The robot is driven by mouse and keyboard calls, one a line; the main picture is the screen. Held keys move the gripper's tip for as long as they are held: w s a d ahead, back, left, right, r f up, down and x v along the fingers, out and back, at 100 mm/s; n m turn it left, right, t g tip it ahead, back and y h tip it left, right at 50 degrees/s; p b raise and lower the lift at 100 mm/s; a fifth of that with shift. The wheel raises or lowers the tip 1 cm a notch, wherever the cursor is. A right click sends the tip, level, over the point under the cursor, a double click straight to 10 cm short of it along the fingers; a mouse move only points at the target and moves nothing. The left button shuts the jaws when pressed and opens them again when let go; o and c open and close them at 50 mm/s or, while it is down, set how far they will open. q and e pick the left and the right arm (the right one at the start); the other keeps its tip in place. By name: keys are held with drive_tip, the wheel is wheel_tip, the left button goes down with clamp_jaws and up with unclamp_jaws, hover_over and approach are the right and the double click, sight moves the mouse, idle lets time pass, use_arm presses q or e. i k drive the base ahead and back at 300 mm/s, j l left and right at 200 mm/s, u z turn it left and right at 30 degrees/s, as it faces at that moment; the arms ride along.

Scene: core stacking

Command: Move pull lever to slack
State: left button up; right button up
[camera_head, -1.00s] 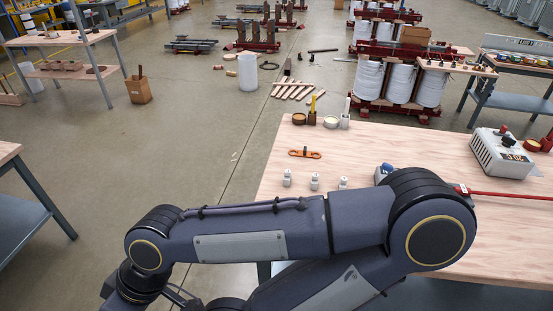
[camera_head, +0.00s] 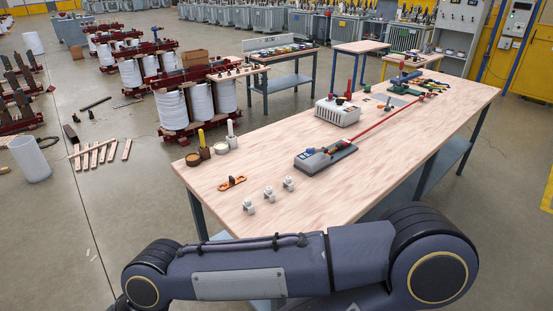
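On the wooden table (camera_head: 345,190) lies a grey ratchet-like device (camera_head: 340,158) with a blue part and a small dark-and-orange handle (camera_head: 318,151) on top. A taut-looking red strap or rod (camera_head: 385,122) runs from it to the table's far right. The handle may be the pull lever; I cannot tell its setting. A light grey control box (camera_head: 337,112) with a dark knob and a red upright piece stands behind it. One of my dark arms crosses the bottom of the view, with its gripper out of the picture. Neither of my grippers shows.
An orange shackle-like piece (camera_head: 231,183) and several small white fittings (camera_head: 269,194) lie near the table's front left. Cups holding a yellow and a white stick stand at its left edge (camera_head: 203,145). Green and blue tools (camera_head: 405,82) lie at the far end. The table's middle front is clear.

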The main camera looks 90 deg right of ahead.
sight(310, 151)
drive_tip(key=i+l+z, duration=0.15)
drive_tip(key=z, duration=0.3)
drive_tip(key=i+l+z, duration=0.2)
drive_tip(key=z, duration=0.3)
drive_tip(key=i+z, duration=0.25)
drive_tip(key=z, duration=0.2)
drive_tip(key=i+z, duration=0.2)
drive_tip(key=z, duration=0.3)
drive_tip(key=i+j+z, duration=0.15)
drive_tip(key=z, duration=0.3)
drive_tip(key=i+j+z, duration=0.2)
drive_tip(key=z, duration=0.3)
drive_tip(key=i+z, duration=0.1)
drive_tip(key=z, duration=0.3)
drive_tip(key=i+z, duration=0.1)
drive_tip(key=z, duration=0.25)
drive_tip(key=i+j+z, duration=0.1)
drive_tip(key=z, duration=0.3)
